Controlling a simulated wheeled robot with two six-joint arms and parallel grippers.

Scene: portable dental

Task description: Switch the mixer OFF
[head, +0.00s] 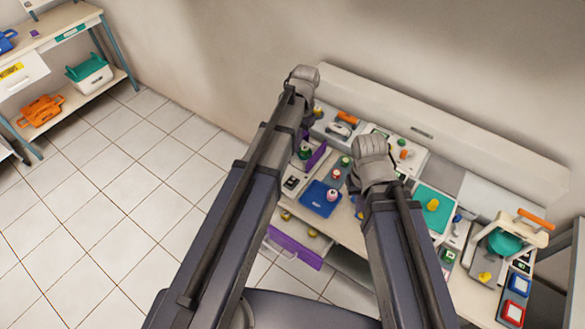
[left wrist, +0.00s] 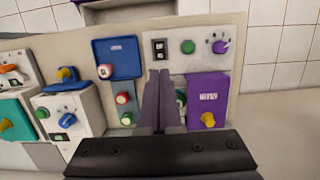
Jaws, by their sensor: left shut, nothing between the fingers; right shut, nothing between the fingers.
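No readable label marks the mixer, so I cannot tell which unit it is. A pale panel holds a black-framed rocker switch (left wrist: 159,48), a green button (left wrist: 187,46) and a purple dial (left wrist: 221,47). The panel also shows in the head view (head: 292,181), left of the blue tray. My left gripper (left wrist: 160,76) is shut and empty, its fingertips just below the rocker in the picture; contact cannot be told. In the head view my left gripper (head: 302,80) is over the bench's back left part. My right gripper (head: 373,152) is over the bench's middle, its fingertips hidden.
A blue tray (left wrist: 120,57) and a purple box with a yellow knob (left wrist: 206,101) flank the panel area. A purple drawer (head: 293,249) stands out at the bench front. A lever press (head: 505,242) stands at the right. Tiled floor at the left is clear.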

